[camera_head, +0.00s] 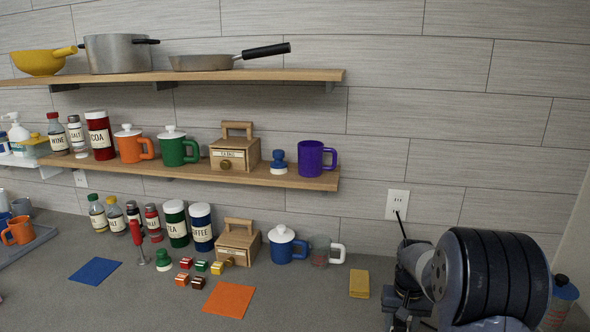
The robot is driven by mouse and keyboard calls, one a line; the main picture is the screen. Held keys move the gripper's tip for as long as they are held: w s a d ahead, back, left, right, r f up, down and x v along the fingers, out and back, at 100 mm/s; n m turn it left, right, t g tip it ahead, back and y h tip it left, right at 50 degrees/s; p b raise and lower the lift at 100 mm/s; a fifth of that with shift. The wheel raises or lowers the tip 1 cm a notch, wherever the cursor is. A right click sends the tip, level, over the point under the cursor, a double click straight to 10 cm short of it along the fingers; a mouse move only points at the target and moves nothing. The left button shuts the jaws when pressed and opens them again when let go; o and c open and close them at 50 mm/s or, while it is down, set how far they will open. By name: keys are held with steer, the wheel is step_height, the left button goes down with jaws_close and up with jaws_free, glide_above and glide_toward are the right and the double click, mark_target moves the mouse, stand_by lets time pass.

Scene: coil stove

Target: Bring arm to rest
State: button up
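My arm (495,278) shows at the lower right, in front of the counter. Its large dark ribbed link is closest to the camera. Smaller dark and grey parts of it reach to the left, over the counter beside a yellow block. I cannot make out the fingertips of my gripper among these parts, so I cannot see whether it is open or shut. No held object can be seen.
The grey counter (335,300) holds a yellow block (359,283), a glass mug (320,252), a blue lidded mug (283,246), canisters and several small blocks. Two wooden shelves hang on the wall behind. A container (562,293) stands partly hidden right of my arm.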

steer(key=shift+r, duration=1.55)
